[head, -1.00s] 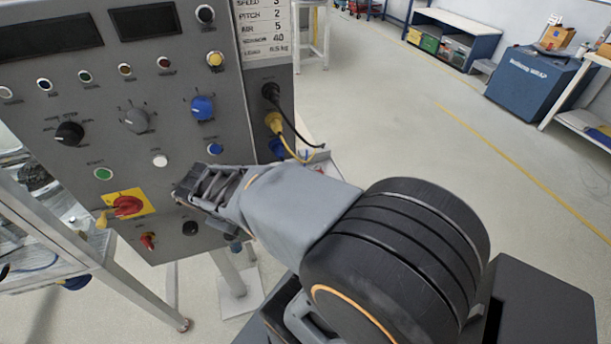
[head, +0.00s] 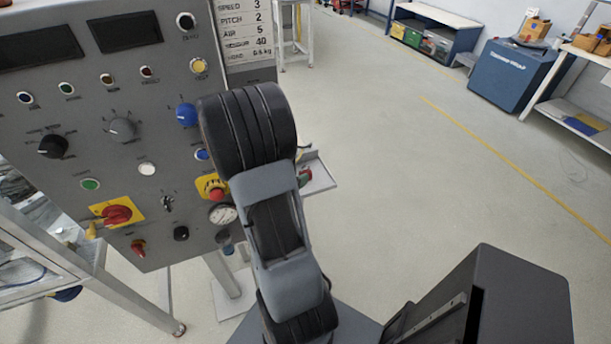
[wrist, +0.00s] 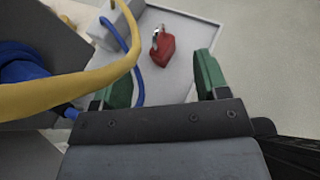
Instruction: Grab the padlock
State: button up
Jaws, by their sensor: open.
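The red padlock (wrist: 163,50) with a metal shackle lies on a pale grey tray (wrist: 188,28) in the wrist view. My gripper (wrist: 164,74) is open and empty, with a green-padded finger on each side of the picture. The padlock shows beyond the fingertips, roughly midway between them, and nothing touches it. In the head view my arm hides most of the tray (head: 322,183). Small red and green patches show at its edge there, and I cannot tell the padlock apart among them.
A yellow cable (wrist: 75,93) and a blue cable (wrist: 134,50) cross the left of the wrist view, close to the left finger. The grey control panel (head: 120,190) with knobs and switches stands left of my arm. Open floor (head: 420,180) lies to the right.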

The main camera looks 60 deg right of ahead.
aim_at(308, 170)
jog(key=shift+p+x, duration=0.45)
jog(key=shift+x, duration=3.65)
jog(key=shift+f, duration=0.1)
grip_shut()
